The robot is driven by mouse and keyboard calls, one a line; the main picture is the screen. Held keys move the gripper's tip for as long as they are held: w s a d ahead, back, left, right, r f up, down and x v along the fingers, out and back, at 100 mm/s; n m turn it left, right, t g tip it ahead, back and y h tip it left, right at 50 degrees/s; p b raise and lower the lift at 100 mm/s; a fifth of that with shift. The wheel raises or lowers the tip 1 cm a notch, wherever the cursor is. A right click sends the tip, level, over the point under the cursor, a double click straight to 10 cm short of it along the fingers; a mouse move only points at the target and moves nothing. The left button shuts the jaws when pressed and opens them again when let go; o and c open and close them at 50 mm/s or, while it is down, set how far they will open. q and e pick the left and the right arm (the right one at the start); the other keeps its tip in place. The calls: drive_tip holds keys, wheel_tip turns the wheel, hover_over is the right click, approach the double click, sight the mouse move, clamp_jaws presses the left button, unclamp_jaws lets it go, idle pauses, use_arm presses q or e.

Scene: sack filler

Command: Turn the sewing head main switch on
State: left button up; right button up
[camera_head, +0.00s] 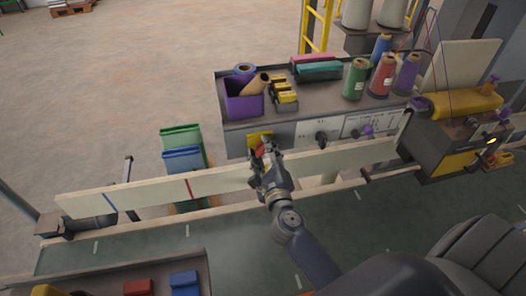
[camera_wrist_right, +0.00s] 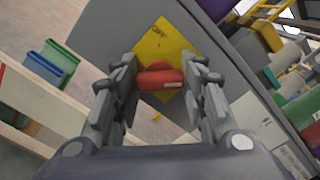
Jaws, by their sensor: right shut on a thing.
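The main switch is a red handle (camera_wrist_right: 161,80) on a yellow plate (camera_wrist_right: 165,42), on the front of the grey cabinet (camera_wrist_right: 105,38). In the head view the red handle (camera_head: 259,149) and yellow plate (camera_head: 257,137) show just beyond my right gripper (camera_head: 262,160). In the wrist view my right gripper (camera_wrist_right: 161,78) has one finger at each end of the red handle and is shut on it. The handle lies slantwise to the plate's edges. Any marks for its positions are too small to read. My left gripper is not in view.
A long pale board (camera_head: 225,180) runs low before the cabinet. On the cabinet top are a purple bin (camera_head: 243,103) and thread cones (camera_head: 357,79). White panels with a black knob (camera_head: 321,137) are right of the switch. The sewing head (camera_head: 455,137) stands at right.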

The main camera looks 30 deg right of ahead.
drive_tip(key=shift+f+m, duration=0.15)
drive_tip(key=shift+m, duration=0.15)
drive_tip(key=o, duration=1.1)
drive_tip(key=shift+s, duration=0.1)
drive_tip(key=v, duration=1.2)
